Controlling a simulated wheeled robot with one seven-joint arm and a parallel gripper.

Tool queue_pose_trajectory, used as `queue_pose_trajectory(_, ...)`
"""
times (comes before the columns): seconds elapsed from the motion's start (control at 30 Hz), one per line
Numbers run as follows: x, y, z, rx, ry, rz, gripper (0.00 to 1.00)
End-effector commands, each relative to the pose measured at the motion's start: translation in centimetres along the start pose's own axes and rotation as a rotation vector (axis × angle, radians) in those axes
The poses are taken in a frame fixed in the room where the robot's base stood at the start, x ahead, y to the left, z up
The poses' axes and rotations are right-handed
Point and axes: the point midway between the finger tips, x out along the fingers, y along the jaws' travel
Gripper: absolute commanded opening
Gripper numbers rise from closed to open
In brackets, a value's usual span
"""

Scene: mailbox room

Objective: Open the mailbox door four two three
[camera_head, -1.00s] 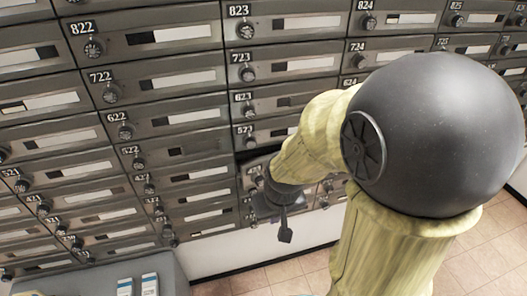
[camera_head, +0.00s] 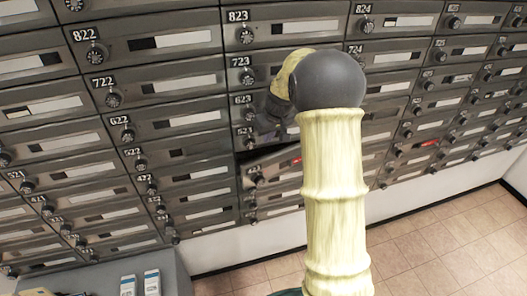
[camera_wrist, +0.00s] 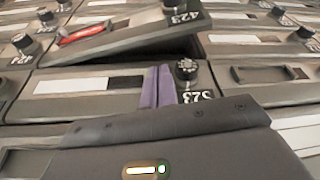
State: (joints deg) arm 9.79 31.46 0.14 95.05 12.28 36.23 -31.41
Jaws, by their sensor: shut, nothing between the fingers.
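The door of mailbox 423 (camera_wrist: 130,38) is ajar in the wrist view. It stands tilted against its neighbours, with its number and knob end away from the frame and a dark gap beside it. A red strip (camera_wrist: 82,33) shows in its window. In the head view the door (camera_head: 272,172) has a dark gap along its top, and my arm covers its right part. My gripper (camera_wrist: 158,86) is shut and empty, its purple fingertips in front of door 523 (camera_wrist: 90,82), beside that door's knob and apart from door 423.
Closed mailbox doors with protruding knobs surround door 423, such as door 723 (camera_head: 290,70). A grey counter (camera_head: 95,278) with small blue and white boxes stands at lower left. The tiled floor (camera_head: 430,240) at right is clear.

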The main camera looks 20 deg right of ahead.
Motion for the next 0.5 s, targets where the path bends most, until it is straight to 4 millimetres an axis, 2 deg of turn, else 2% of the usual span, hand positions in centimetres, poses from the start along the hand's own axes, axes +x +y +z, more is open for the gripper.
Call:
queue_pose_trajectory(0.27,1.0,0.0,0.0,0.001,-0.003,-0.001,0.0)
queue_pose_trajectory(0.5,4.5,-0.1,0.1,0.002,-0.004,-0.001,0.0)
